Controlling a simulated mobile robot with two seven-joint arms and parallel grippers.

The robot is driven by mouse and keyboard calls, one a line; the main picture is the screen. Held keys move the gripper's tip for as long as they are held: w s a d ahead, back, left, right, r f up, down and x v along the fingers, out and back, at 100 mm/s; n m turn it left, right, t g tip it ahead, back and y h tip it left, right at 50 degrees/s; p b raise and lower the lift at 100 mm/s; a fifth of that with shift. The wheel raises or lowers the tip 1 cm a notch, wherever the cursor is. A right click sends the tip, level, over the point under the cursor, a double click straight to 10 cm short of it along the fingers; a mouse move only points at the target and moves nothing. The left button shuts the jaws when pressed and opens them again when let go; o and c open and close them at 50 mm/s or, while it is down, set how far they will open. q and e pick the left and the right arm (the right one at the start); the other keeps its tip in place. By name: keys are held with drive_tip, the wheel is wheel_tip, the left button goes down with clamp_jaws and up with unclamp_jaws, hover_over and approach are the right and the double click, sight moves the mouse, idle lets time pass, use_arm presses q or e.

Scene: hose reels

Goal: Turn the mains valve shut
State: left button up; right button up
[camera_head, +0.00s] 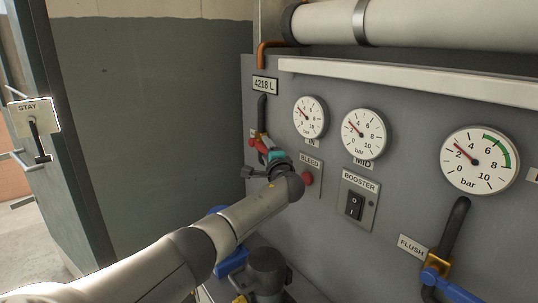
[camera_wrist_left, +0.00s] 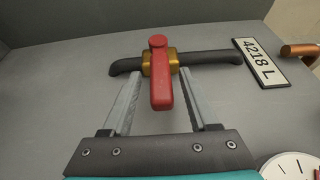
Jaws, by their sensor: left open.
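A lever valve with a red handle (camera_wrist_left: 161,85) and brass body (camera_wrist_left: 158,63) sits on a black pipe (camera_wrist_left: 210,58) on the grey panel. In the left wrist view the handle lies across the pipe, pointing toward my gripper. In the head view the red handle (camera_head: 261,145) is small and partly hidden. My left gripper (camera_wrist_left: 158,80) is open, one finger on each side of the handle with gaps to both. It also shows in the head view (camera_head: 257,154) at the valve. The valve's name label is mostly hidden. My right gripper is not in view.
A plate reading 4218 L (camera_head: 265,84) is above the valve. A red BLEED button (camera_head: 307,179) is close right of my wrist; a BOOSTER switch (camera_head: 354,206) and gauges (camera_head: 364,134) are further right. A blue FLUSH handle (camera_head: 452,288) is lower right. A STAY plate (camera_head: 34,116) is at left.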

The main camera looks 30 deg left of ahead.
use_arm(q)
drive_tip(key=shift+s+d, duration=0.1)
drive_tip(key=shift+s+d, duration=0.4)
drive_tip(key=shift+d, duration=0.1)
drive_tip(key=p+v, duration=0.1)
drive_tip(key=v, duration=1.2)
drive_tip(key=shift+s+d, duration=0.25)
